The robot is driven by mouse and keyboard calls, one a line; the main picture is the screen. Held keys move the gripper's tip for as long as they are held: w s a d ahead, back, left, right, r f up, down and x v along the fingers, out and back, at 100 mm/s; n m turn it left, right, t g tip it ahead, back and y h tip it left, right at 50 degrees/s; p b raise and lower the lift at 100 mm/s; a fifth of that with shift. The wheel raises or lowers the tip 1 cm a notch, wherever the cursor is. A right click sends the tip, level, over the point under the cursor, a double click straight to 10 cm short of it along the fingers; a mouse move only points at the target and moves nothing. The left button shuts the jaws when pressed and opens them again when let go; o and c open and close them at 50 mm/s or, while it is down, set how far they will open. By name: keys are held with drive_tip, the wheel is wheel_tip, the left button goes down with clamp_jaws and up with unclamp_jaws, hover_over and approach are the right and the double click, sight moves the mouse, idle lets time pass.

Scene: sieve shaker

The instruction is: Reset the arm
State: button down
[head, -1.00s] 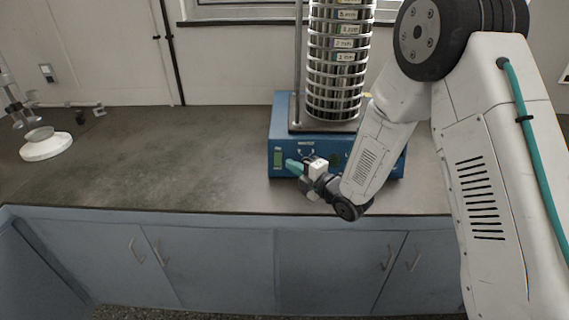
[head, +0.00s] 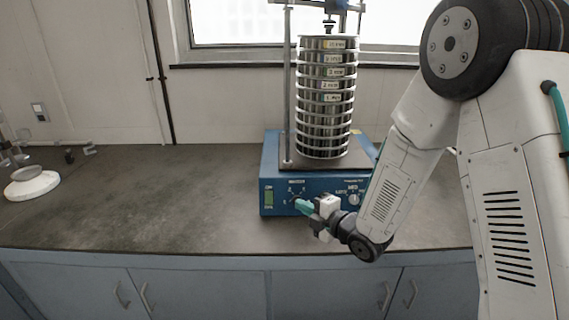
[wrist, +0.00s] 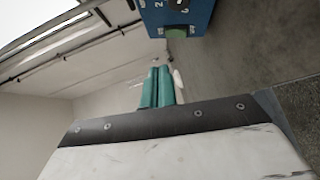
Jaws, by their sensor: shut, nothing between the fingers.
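My gripper (head: 303,205) has teal fingers and is in front of the blue sieve shaker's control panel, close to its left knob. In the wrist view the two teal fingers (wrist: 157,88) lie side by side, shut, with nothing between them. The blue shaker base (head: 280,204) stands on the bench and also shows at the top of the wrist view (wrist: 190,22). In the head view I cannot tell whether the fingertips touch the panel. My forearm and wrist hide part of the base's right side.
A tall stack of steel sieves (head: 327,112) stands on the shaker beside a vertical rod (head: 288,90). A white round stand (head: 32,186) is at the far left. Blue cabinets (head: 200,290) run below the bench edge.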

drive_tip(key=s+d+r+m+g+h, duration=0.2)
drive_tip(key=s+d+r+m+h, duration=0.35)
drive_tip(key=d+m, duration=0.2)
drive_tip(key=s+d+r+m+g+h, duration=0.2)
drive_tip(key=s+d+r+m+h, duration=0.25)
drive_tip(key=d+r+m, duration=0.35)
drive_tip(key=s+d+r+m+g, duration=0.1)
drive_tip(key=s+m+g, duration=0.3)
drive_tip(key=s, duration=0.9)
drive_tip(key=s+d+r+m+g, duration=0.1)
drive_tip(key=s+m, duration=0.4)
drive_tip(key=s, duration=0.9)
drive_tip(key=r+g, duration=0.1)
drive_tip(key=g, duration=0.1)
drive_tip(key=shift+d+g, duration=0.35)
drive_tip(key=shift+g, duration=0.05)
drive_tip(key=shift+w, duration=0.1)
